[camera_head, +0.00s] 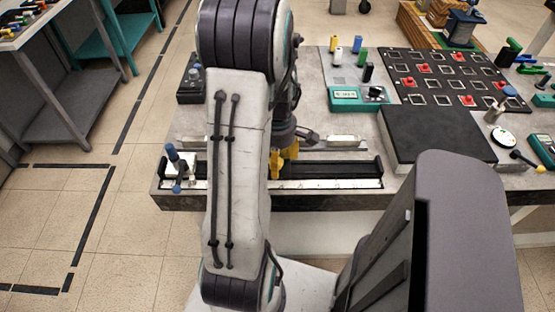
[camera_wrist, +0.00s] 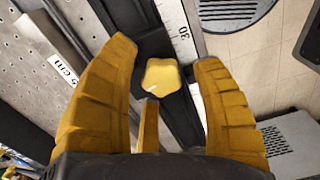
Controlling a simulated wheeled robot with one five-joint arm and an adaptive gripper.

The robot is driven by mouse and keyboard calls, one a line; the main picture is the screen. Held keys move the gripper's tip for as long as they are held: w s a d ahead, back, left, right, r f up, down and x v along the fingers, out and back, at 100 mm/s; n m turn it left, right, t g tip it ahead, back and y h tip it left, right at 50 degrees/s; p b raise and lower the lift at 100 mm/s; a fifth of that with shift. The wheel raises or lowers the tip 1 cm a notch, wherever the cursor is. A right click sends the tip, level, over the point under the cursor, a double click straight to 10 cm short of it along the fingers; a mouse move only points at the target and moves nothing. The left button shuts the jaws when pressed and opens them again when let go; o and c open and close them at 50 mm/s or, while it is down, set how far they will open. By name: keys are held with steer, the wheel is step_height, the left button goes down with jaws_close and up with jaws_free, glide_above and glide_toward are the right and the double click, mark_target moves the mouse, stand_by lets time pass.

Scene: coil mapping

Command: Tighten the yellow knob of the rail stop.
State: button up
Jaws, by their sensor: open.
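The yellow knob (camera_wrist: 162,77) shows in the wrist view as a rounded, lobed cap on the black rail stop (camera_wrist: 155,43). My gripper (camera_wrist: 165,52) is open, with one yellow finger left of the knob and one right of it, both apart from it in the picture. A narrow yellow piece (camera_wrist: 148,125) stands between the fingers below the knob; I cannot tell what it is. In the head view, my gripper (camera_head: 284,160) points down over the black rail (camera_head: 335,170) at the bench's front edge. My arm partly hides it, and the knob cannot be made out there.
A white scale strip (camera_wrist: 182,30) marked 30 runs beside the rail. A blue-handled device (camera_head: 175,165) stands at the rail's left end. A black slab (camera_head: 435,135) and a teal meter (camera_head: 355,98) lie to the right.

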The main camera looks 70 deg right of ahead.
steer(key=shift+f, duration=0.25)
steer(key=c, duration=1.2)
